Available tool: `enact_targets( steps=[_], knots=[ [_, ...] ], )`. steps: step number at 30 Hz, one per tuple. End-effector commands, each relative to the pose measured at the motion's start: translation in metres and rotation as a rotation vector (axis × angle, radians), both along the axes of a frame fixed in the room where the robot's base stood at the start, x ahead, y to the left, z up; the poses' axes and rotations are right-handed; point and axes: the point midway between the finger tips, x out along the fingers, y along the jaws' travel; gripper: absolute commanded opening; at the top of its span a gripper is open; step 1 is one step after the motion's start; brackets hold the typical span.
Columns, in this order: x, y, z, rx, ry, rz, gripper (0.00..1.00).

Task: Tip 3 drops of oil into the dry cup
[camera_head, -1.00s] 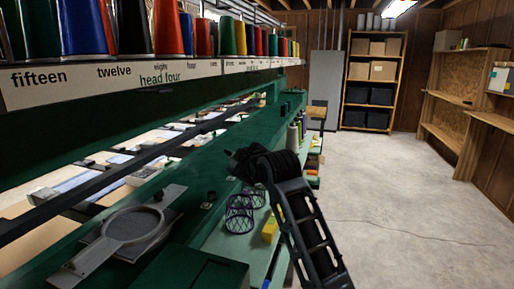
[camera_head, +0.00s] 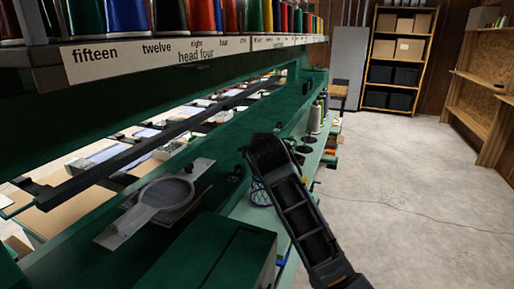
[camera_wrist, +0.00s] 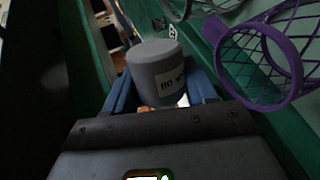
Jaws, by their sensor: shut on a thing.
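In the wrist view my gripper (camera_wrist: 160,92) has its blue fingers on both sides of a grey cylinder-shaped container (camera_wrist: 154,55). Its white label seems to read "oil" upside down, with more letters cut off by the curve. My gripper is shut on this container. In the head view my gripper (camera_head: 264,150) is over the green bench beside the machine, seen from behind, and hides what it holds. I cannot pick out the dry cup in either view, and no oil drops show.
A purple wire basket (camera_wrist: 255,65) is close to the right of my gripper; part of it shows in the head view (camera_head: 260,193). A grey hoop frame (camera_head: 165,195) lies on the green machine to the left. Thread cones line the rack above. The floor at right is clear.

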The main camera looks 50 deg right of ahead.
Motion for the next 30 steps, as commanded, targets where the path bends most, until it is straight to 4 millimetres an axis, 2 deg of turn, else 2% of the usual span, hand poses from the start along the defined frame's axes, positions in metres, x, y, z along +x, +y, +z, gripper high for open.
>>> enact_targets(
  steps=[30],
  knots=[
    [0.0001,0.0013,0.0031,-0.174,0.146,0.000,0.25]
  ],
)
